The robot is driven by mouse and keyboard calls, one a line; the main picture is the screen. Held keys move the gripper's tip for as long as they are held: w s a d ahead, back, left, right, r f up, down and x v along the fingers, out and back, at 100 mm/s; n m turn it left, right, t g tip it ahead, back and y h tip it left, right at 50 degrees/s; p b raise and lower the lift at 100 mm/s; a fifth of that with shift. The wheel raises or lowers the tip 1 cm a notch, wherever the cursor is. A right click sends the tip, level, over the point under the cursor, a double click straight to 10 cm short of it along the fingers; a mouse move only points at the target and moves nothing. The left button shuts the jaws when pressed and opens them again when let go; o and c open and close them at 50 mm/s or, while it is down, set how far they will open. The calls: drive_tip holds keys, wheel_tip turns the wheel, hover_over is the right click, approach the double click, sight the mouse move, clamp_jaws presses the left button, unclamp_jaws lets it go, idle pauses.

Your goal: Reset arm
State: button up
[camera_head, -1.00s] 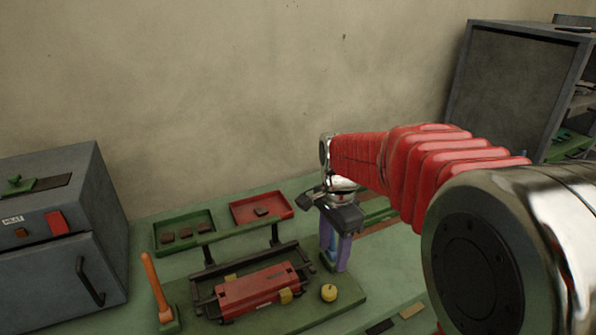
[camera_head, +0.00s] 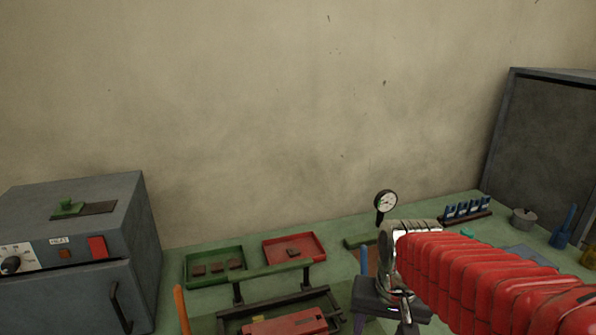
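My arm, in a red ribbed sleeve, reaches in from the lower right. My gripper (camera_head: 388,298) hangs at its end, pointing down over the green bench (camera_head: 470,285). Its dark body shows at the lower edge of the picture. The fingers are mostly cut off or hidden, so whether they are apart or together cannot be told. Nothing held in it can be seen.
Left of my gripper are a green tray (camera_head: 214,283) with several brown pieces, a red tray (camera_head: 322,257) with one piece, and a red roller machine (camera_head: 287,325). A grey oven (camera_head: 75,215) stands left. A dial gauge (camera_head: 386,201) and dark cabinet (camera_head: 548,150) are behind and right.

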drive_tip(key=s+r+n+t, duration=0.2)
drive_tip(key=s+r, duration=0.3)
drive_tip(key=s, duration=0.4)
drive_tip(key=shift+d+r+n+t, duration=0.2)
drive_tip(key=shift+n+t, duration=0.1)
drive_tip(key=shift+t, duration=0.5)
